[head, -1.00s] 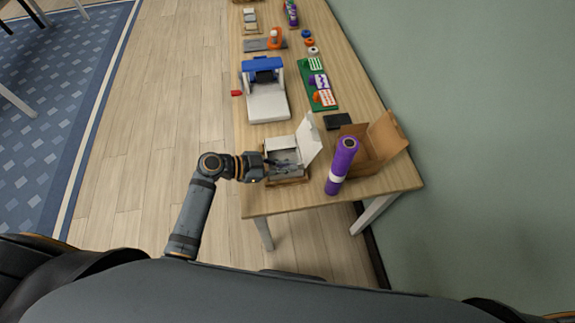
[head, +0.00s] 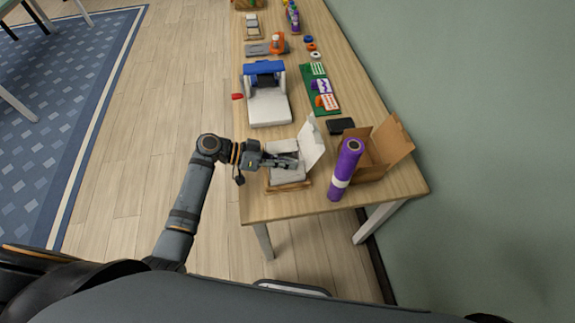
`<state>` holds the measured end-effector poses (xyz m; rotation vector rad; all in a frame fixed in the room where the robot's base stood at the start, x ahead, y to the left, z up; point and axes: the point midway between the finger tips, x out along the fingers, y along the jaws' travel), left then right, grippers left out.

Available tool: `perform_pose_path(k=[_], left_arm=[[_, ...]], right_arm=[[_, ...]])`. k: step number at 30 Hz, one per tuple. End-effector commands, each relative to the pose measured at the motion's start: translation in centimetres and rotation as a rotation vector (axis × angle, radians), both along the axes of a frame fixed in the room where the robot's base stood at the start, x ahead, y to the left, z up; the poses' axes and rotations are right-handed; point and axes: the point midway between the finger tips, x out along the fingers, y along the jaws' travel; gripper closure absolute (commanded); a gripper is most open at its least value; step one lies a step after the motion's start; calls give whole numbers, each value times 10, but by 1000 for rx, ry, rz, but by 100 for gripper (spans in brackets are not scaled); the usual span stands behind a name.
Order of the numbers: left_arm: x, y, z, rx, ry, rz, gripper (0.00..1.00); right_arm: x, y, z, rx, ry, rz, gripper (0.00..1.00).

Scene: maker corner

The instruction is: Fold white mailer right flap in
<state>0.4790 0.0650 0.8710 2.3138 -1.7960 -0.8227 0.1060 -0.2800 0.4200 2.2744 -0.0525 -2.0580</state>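The white mailer (head: 312,146) sits near the front end of the table, its tall white panel standing up on the right side. Light grey-white panels (head: 286,148) show at its back and inside, and a brown strip (head: 290,187) runs along its front edge. My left gripper (head: 292,163) reaches in from the left, over the mailer's opening. Its fingers look close together, but they are too small to tell if they are shut or hold anything. My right gripper does not show.
A purple roll (head: 344,172) stands just right of the mailer, in front of an open brown box (head: 381,152). A black item (head: 340,126) lies behind. A white and blue machine (head: 268,107) and a green mat (head: 333,111) stand farther back. A wall (head: 470,110) is to the right.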

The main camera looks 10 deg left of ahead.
Motion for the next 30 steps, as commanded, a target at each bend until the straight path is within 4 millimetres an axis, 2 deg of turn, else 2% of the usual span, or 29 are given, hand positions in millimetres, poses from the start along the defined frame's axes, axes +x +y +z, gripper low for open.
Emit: perform_pose_path(k=[17,23,30], left_arm=[[2,1,-1,-14,40,0,100],[2,1,-1,-14,39,0,75],[2,1,-1,-14,39,0,75]], right_arm=[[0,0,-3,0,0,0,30],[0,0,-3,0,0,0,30],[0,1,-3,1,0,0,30]])
